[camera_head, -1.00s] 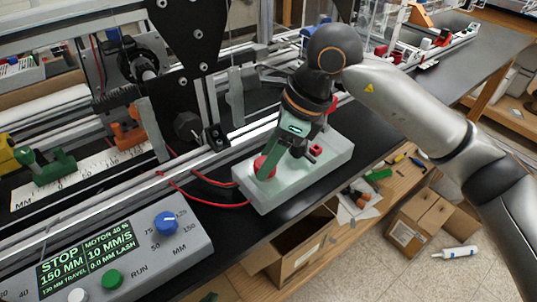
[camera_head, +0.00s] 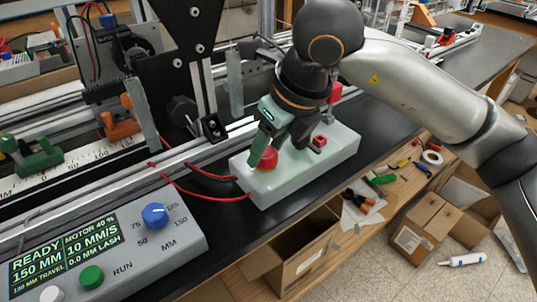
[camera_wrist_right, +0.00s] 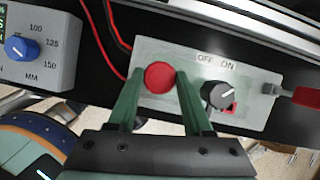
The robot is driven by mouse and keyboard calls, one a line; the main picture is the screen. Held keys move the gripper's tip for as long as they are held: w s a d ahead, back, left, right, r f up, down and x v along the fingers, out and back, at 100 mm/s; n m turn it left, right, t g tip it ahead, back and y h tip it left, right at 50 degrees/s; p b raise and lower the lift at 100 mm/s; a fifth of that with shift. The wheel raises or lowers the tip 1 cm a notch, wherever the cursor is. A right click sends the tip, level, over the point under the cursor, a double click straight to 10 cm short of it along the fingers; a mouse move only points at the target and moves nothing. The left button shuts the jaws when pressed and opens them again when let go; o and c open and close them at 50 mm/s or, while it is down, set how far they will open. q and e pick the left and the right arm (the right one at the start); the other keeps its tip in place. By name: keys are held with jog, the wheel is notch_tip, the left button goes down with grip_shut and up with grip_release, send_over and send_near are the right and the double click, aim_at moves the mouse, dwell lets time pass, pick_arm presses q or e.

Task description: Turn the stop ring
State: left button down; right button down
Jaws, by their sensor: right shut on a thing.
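A blue knob (camera_head: 155,215) sits on the grey control panel (camera_head: 190,250), ringed by a printed MM scale; it also shows in the wrist view (camera_wrist_right: 15,47). I cannot tell which part is called the stop ring. The panel display (camera_head: 65,255) reads READY, 150 MM, 10 MM/S. My right gripper (camera_head: 264,150) is at the pale switch box (camera_head: 325,168), to the right of the panel. In the wrist view its green fingers (camera_wrist_right: 160,85) stand either side of the round red button (camera_wrist_right: 160,77) and are shut on it. My left gripper is not in view.
On the box, a black rotary switch (camera_wrist_right: 217,95) points toward ON. Red cables (camera_head: 205,198) run from the box's left side. The extrusion frame and black plate (camera_head: 170,40) stand behind. Open cardboard boxes (camera_head: 300,262) lie below the bench edge.

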jog(key=shift+f+m+b, duration=0.15)
jog(key=shift+m+b, duration=0.3)
jog(key=shift+m, duration=0.25)
jog(key=shift+s+a+m+t+h+b, duration=0.1)
jog(key=shift+m+t+h+b, duration=0.35)
jog(key=shift+m, duration=0.35)
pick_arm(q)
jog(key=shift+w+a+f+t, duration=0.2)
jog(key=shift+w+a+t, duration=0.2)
pick_arm(e)
jog(key=shift+c, duration=1.5)
grip_release()
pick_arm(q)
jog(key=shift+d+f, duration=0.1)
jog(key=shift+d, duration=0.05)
